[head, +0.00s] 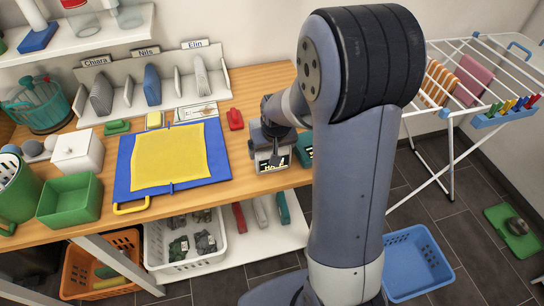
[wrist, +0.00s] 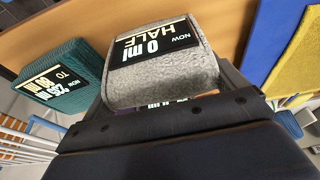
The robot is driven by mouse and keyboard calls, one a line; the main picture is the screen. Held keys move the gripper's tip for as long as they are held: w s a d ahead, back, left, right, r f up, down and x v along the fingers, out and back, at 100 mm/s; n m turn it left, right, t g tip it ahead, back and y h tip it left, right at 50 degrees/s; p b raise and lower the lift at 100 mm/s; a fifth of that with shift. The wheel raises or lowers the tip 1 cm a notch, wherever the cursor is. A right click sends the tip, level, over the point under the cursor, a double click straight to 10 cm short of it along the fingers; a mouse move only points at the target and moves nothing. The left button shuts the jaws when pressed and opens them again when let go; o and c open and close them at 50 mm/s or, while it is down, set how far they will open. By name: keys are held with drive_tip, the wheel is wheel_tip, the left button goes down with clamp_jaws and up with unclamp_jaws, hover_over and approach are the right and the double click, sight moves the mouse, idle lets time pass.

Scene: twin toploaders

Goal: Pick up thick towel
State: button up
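A thick grey fuzzy block, which looks like a folded towel (wrist: 160,75), has a black label reading "NOW 0 ml HALF" in the wrist view. It lies at the front edge of the wooden counter. A teal ribbed cloth block (wrist: 62,72) with a similar label is beside it; part of it shows in the head view (head: 305,148). My gripper (head: 270,150) is down at the grey block. In the wrist view its dark fingers (wrist: 165,98) lie along both sides of the block. Whether they press on it cannot be told.
A blue board with a yellow cloth (head: 168,156) lies left of my gripper. A red object (head: 235,119) is close by. A green bin (head: 70,202) stands further left. Below is a shelf with a white basket (head: 185,250). A drying rack (head: 455,100) stands right.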

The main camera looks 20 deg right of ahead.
drive_tip(key=c, duration=0.5)
wheel_tip(320, 180, up, 10)
drive_tip(key=shift+r+b, duration=0.1)
drive_tip(key=shift+b, duration=0.4)
drive_tip(key=o, duration=0.5)
drive_tip(key=c, duration=0.6)
drive_tip(key=shift+s, duration=0.1)
